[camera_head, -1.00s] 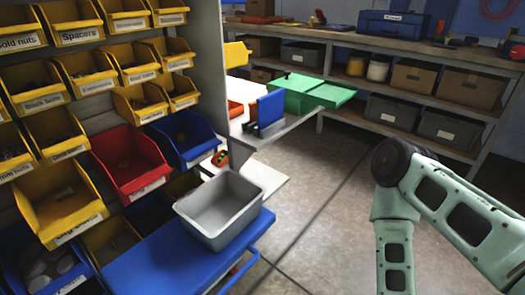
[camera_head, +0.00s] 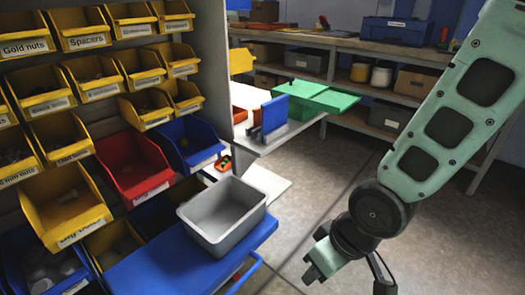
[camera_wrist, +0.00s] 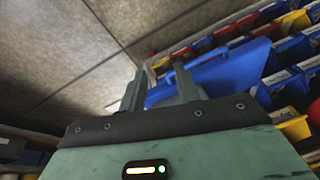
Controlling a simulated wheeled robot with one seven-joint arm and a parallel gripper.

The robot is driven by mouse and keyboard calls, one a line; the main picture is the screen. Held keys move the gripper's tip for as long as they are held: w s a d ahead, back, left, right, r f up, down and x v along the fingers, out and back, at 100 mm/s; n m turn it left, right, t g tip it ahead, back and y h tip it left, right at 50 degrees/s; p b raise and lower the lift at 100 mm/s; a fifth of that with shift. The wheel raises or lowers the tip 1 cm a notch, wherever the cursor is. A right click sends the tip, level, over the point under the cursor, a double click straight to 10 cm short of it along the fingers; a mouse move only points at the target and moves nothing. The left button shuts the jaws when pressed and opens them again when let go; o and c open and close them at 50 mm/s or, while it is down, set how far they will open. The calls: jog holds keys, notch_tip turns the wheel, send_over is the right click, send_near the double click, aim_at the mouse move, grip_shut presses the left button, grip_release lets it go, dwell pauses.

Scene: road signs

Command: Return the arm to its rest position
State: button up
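My arm (camera_head: 445,135) reaches in from the upper right in the head view, bending at a dark joint over the open floor right of the blue cart. In the wrist view my gripper (camera_wrist: 160,88) has its two dark fingers apart, with nothing visible between them. The fingers point towards the floor and a blue surface.
A grey empty bin (camera_head: 224,215) stands on a blue cart top (camera_head: 160,265). A rack of yellow, red and blue bins (camera_head: 135,165) fills the left. Floor (camera_head: 300,215) is clear.

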jog(key=s+d+r+g+h, duration=0.15)
jog(key=s+d+r, duration=0.25)
jog(key=s+r, duration=0.55)
notch_tip(320, 180, up, 15)
jog(key=w+p, duration=0.1)
jog(key=p, duration=1.2)
jog(key=shift+w+n+h, duration=0.2)
jog(key=shift+n+h, duration=0.1)
jog(key=shift+h, duration=0.05)
